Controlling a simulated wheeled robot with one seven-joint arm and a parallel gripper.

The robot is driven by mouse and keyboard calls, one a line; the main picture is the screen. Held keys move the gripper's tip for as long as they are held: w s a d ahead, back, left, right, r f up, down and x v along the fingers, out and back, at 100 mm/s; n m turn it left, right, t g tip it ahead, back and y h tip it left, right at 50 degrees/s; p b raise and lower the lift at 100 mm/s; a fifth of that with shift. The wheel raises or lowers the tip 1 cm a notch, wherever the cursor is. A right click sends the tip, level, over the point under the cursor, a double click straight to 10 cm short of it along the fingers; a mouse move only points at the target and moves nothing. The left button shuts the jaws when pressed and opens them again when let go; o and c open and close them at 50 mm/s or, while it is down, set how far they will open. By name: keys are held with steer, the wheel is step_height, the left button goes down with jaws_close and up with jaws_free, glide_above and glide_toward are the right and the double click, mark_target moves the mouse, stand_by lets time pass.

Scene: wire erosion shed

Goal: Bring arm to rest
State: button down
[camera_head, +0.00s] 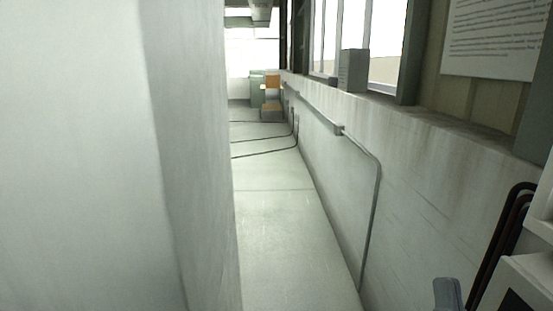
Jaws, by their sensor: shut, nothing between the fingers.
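My gripper is not in view, and I see no part that I can surely call my arm. The head view looks down a narrow passage between a large pale block on the left and a wall on the right.
A pale wall or cabinet side (95,150) fills the left, close by. The floor (275,235) is clear nearby; dark cables (265,151) cross it farther off. A conduit (373,210) runs along the right wall. White equipment (540,262) and a grey rounded piece (447,295) stand at lower right.

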steer(key=s+a+f+n+g+y, duration=0.1)
steer(key=s+f+n+g+y, duration=0.15)
steer(key=s+f, duration=0.35)
steer(key=s+a+f+n+g+y, duration=0.1)
steer(key=s+f+n+g, duration=0.25)
steer(key=f, duration=0.45)
steer(key=s+f+g, duration=0.3)
steer(key=s+f, duration=0.2)
steer(key=s, duration=0.2)
steer(key=s+f+n+g, duration=0.1)
steer(key=s+f+g, duration=0.2)
steer(key=s+f, duration=0.2)
steer(key=s, duration=0.3)
steer(key=shift+s+h, duration=0.2)
steer(key=shift+h, duration=0.15)
steer(key=shift+s, duration=0.1)
